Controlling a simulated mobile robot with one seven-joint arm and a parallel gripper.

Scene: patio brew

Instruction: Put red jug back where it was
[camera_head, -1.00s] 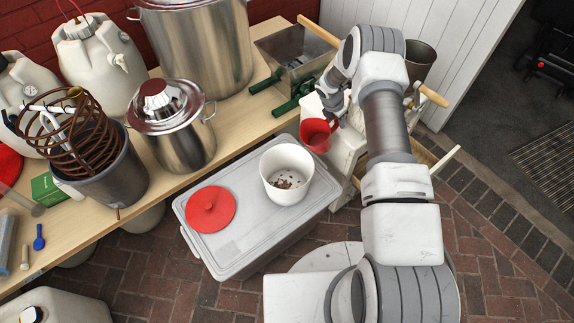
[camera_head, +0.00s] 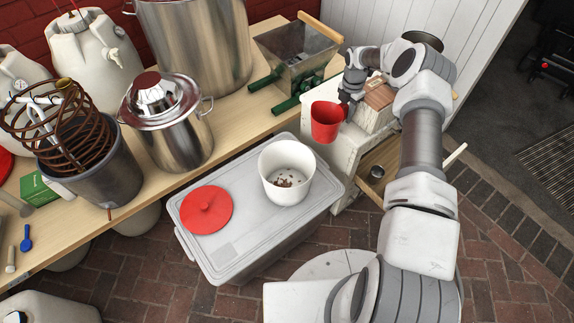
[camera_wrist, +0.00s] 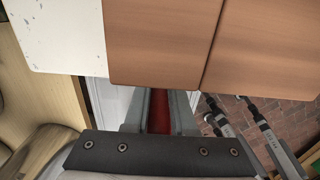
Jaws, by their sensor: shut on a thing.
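The red jug (camera_head: 326,121) is upright in the head view, at the front left of the white cabinet by the right end of the bench. My gripper (camera_head: 347,98) is shut on the jug at its right side. In the wrist view a strip of red (camera_wrist: 159,110) shows between the two fingers of my gripper (camera_wrist: 158,112). Most of the jug is hidden in the wrist view. I cannot tell whether the jug touches the cabinet.
The white cabinet (camera_head: 340,150) has a wooden box (camera_head: 378,97) on top and an open drawer (camera_head: 385,160) below. A metal hopper (camera_head: 300,60) with green clamps stands left of it. A grey lidded tote (camera_head: 250,225) carries a white bucket (camera_head: 286,190) and a red lid (camera_head: 206,210).

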